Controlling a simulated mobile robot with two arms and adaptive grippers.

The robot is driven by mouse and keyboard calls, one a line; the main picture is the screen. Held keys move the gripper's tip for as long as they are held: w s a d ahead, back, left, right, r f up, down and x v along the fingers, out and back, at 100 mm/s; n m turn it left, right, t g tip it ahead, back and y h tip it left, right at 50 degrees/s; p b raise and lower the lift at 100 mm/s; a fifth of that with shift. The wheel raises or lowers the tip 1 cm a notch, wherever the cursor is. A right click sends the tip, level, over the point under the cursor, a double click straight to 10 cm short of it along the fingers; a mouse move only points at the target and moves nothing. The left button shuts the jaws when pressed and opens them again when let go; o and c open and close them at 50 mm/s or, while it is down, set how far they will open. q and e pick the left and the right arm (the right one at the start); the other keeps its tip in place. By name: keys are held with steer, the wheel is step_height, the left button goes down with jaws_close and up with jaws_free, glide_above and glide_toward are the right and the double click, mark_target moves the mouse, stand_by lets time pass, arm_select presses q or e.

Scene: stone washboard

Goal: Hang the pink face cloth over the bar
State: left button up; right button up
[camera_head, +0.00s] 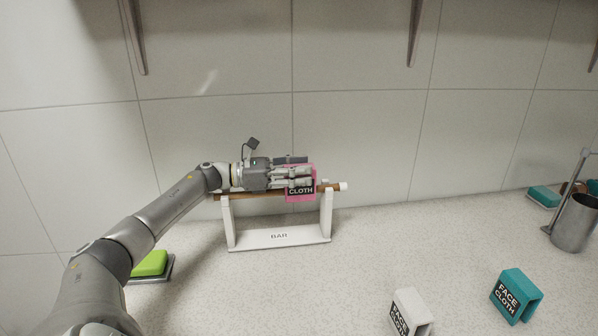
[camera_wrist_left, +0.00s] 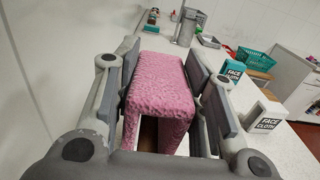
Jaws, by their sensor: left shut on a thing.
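The pink face cloth (camera_head: 301,195) is at the bar, near its right end, with its dark label partly hidden behind my fingers. In the left wrist view the pink cloth (camera_wrist_left: 160,85) is a folded, upside-down U shape between my finger pads, with the brown bar showing below its fold. The wooden bar (camera_head: 330,187) rests on a white stand (camera_head: 278,238) labelled BAR. My left gripper (camera_head: 300,175) is shut on the cloth at bar height. Whether the cloth rests on the bar is hard to tell. My right gripper is not in view.
A white face cloth (camera_head: 411,312) and a teal face cloth (camera_head: 516,294) stand on the counter at front right. A metal cup (camera_head: 575,222) is at far right. A green sponge (camera_head: 150,263) on a tray is at left. The tiled wall is close behind the bar.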

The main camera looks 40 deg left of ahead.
arm_select(q)
steer(key=o, duration=1.1)
steer(key=shift+r, duration=0.1)
step_height(320, 180, up, 10)
steer(key=shift+f, duration=0.1)
